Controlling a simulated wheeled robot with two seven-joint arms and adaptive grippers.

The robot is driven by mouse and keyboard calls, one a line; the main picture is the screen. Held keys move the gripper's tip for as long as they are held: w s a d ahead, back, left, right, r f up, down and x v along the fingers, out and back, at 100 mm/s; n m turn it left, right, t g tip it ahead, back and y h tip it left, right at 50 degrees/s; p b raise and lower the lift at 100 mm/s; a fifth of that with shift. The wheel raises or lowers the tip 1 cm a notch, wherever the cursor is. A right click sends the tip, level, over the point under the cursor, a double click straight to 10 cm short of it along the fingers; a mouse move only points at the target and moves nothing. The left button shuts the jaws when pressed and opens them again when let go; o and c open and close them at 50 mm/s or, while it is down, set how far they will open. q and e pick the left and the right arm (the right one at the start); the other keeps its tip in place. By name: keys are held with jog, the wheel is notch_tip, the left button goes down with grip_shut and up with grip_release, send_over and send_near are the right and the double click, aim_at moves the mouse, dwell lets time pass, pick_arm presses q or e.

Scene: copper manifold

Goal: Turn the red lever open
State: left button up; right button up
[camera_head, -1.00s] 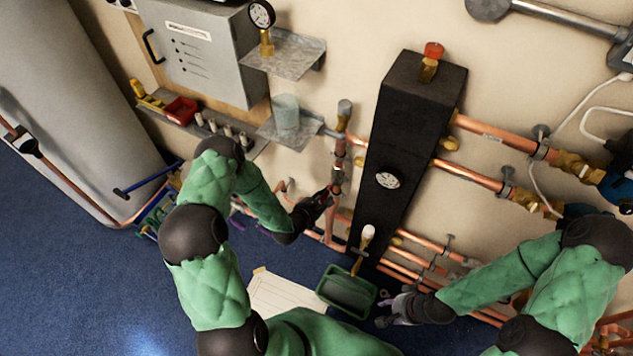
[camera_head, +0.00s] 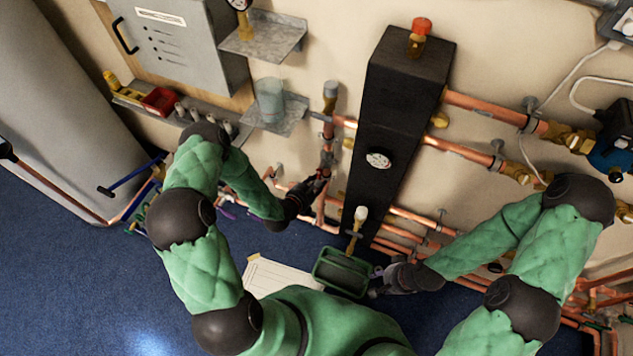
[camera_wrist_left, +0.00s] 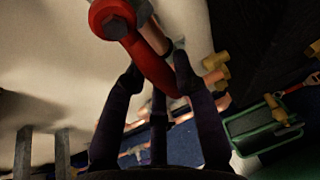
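The red lever (camera_wrist_left: 150,58) fills the top middle of the left wrist view, its round bolted hub at upper left and its arm slanting down right. My left gripper (camera_wrist_left: 158,70) has its fingers spread on either side of the lever arm. The arm lies between the fingertips, close to the right one; I cannot tell whether they touch. In the head view my left gripper (camera_head: 321,177) is at the vertical copper pipe (camera_head: 327,140) left of the black column, and hides most of the lever. My right gripper (camera_head: 385,281) is low beside the green tray; its fingers are unclear.
The black column (camera_head: 395,120) with a gauge stands right of my left gripper. Copper pipes (camera_head: 470,152) run along the wall. A green tray (camera_head: 343,271) and a paper sheet (camera_head: 284,280) lie below. Metal shelves (camera_head: 265,38) and a grey cabinet (camera_head: 172,45) are upper left.

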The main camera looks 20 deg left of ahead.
pick_arm(q)
jog(key=o, duration=0.3)
jog(key=shift+o, duration=0.2)
jog(key=v, duration=1.2)
